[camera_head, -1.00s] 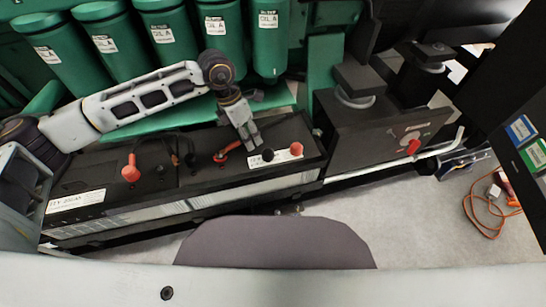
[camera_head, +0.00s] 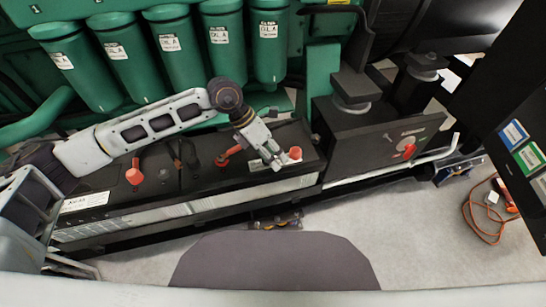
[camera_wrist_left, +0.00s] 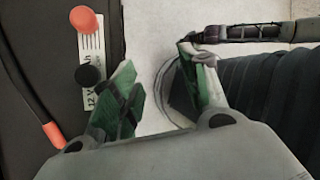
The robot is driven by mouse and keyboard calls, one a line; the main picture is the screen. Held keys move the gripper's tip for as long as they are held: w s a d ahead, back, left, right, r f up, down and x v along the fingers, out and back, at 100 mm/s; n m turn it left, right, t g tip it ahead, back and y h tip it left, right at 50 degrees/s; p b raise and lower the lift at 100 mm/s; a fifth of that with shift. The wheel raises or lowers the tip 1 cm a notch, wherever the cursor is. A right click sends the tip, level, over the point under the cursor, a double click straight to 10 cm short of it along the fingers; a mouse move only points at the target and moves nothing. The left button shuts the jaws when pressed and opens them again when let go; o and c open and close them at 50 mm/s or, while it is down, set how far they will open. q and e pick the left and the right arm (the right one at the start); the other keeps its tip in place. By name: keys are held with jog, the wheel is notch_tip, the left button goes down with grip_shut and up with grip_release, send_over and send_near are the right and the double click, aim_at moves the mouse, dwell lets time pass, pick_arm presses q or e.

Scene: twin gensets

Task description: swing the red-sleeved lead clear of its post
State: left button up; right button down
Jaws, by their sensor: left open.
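The red-sleeved lead (camera_head: 229,155) lies on the black battery (camera_head: 200,173), left of my left gripper. In the wrist view the lead's red end (camera_wrist_left: 53,134) is at the lower left, outside the jaws. Whether it sits on its post cannot be told. My left gripper (camera_head: 277,161) is open and empty over the battery's right end. In the wrist view the gripper (camera_wrist_left: 160,82) has a clear gap between its fingers. A red cap (camera_head: 295,153) is right beside the fingers; a black cap (camera_wrist_left: 88,75) shows next to the left finger. My right gripper does not show clearly.
Another red terminal piece (camera_head: 134,173) stands on the battery's left part. Green oil cylinders (camera_head: 220,40) line the back. A dark box with a red switch (camera_head: 408,151) stands to the right. An orange cable (camera_head: 478,222) lies on the pale floor.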

pick_arm(q)
jog(key=shift+d, duration=0.1)
